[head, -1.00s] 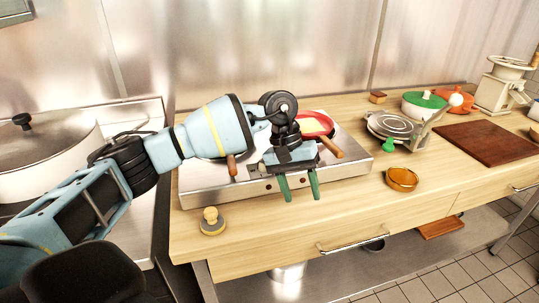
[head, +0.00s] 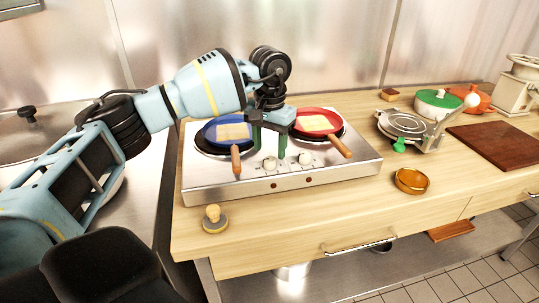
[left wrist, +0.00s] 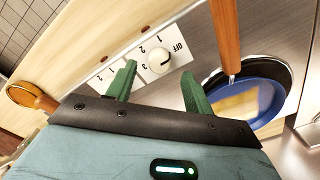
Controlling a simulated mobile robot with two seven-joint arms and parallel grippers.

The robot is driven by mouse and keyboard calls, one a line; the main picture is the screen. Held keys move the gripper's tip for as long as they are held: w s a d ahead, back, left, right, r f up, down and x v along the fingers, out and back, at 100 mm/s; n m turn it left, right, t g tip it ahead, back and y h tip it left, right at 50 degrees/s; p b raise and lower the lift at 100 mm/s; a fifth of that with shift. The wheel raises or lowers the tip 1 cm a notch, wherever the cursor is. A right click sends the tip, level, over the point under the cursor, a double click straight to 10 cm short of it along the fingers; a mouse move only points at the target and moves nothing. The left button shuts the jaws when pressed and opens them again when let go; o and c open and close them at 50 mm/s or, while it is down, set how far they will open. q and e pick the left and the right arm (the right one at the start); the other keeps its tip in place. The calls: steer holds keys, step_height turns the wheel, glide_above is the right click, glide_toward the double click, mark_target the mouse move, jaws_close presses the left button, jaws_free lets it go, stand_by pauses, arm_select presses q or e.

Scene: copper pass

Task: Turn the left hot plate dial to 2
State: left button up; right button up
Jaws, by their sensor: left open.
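The steel hot plate (head: 330,176) stands on the wooden counter with two pale dials on its front. The left dial (head: 270,163) is below the blue pan. In the left wrist view the left dial (left wrist: 160,60) is a white knob on a panel marked OFF, 1, 2, 3; its dark mark seems to face OFF. My left gripper (head: 267,150) is open, its green fingers pointing down above the left dial. In the left wrist view my left gripper (left wrist: 160,72) has a finger at either side of the dial, not closed on it. The right dial (head: 305,158) is to the right.
The blue pan (head: 216,131) and red pan (head: 316,121) sit on the burners, handles reaching forward. A wooden-knobbed press (head: 214,220) and amber bowl (head: 411,181) stand in front. A waffle iron (head: 401,124) is at right. Counter front is mostly clear.

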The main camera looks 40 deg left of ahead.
mark_target(269, 159)
arm_select(q)
steer(key=shift+f, duration=1.7)
arm_select(e)
steer(key=shift+w+r, duration=0.1)
arm_select(q)
steer(key=shift+c, duration=0.7)
steer(key=c, duration=0.8)
steer(key=shift+c, duration=0.2)
arm_select(e)
steer(key=shift+w+d+r, duration=0.1)
steer(key=shift+w, duration=0.2)
